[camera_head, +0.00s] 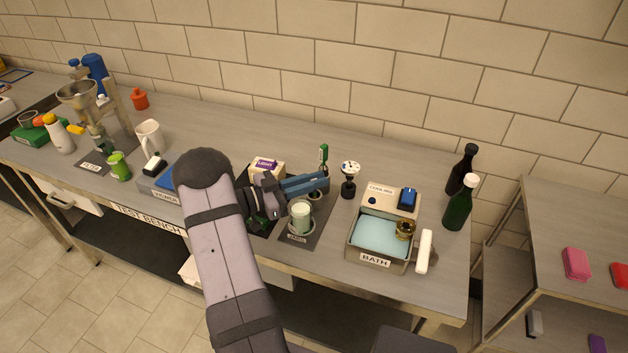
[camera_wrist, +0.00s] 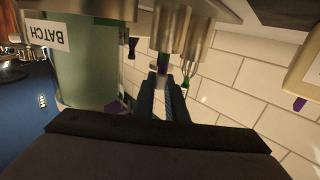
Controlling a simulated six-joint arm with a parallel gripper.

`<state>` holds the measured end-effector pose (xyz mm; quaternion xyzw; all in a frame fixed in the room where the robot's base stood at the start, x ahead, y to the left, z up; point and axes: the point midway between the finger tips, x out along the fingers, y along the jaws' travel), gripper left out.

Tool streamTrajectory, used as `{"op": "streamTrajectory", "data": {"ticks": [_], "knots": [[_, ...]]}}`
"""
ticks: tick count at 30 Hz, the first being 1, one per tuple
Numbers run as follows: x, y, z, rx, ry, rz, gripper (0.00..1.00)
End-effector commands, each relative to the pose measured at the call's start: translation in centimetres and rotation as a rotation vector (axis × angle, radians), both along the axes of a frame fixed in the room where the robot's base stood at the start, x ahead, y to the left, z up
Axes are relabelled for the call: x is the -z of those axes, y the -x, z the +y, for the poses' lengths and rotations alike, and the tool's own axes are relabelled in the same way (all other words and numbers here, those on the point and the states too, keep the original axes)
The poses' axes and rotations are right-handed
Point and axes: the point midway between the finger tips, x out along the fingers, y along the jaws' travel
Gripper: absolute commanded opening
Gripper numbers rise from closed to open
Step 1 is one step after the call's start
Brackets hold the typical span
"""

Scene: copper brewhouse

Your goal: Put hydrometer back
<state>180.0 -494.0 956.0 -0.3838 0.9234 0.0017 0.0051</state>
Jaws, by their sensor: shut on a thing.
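My gripper (camera_head: 322,183) has blue fingers and is shut on a slim upright thing with a purple part (camera_wrist: 162,68), taken to be the hydrometer. It is at a metal holder (camera_wrist: 170,28) in the wrist view, where everything hangs upside down. I cannot tell how deep it sits in the holder. A second slim thing with a green end (camera_wrist: 186,84) is close beside the fingertips; its green top shows in the head view (camera_head: 323,153). A jar of pale green liquid (camera_head: 301,216), labelled BATCH in the wrist view (camera_wrist: 88,75), stands in front of the fingers.
A dial gauge on a black stand (camera_head: 349,180) is just right of the fingers. Farther right are the BATH basin (camera_head: 353,255), a cream box with a blue part (camera_head: 385,197) and two bottles (camera_head: 458,205). My arm hides part of the bench.

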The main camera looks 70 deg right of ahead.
Motion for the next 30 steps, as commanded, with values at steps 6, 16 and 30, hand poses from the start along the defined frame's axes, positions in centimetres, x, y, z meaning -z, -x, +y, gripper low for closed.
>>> {"op": "streamTrajectory", "data": {"ticks": [6,16,30], "knots": [[0.1,0.0,0.0,0.000,0.000,0.000,0.20],[-0.2,-0.3,0.2,-0.002,0.000,0.000,0.20],[-0.1,-5.8,5.6,-0.005,0.001,-0.001,0.20]]}}
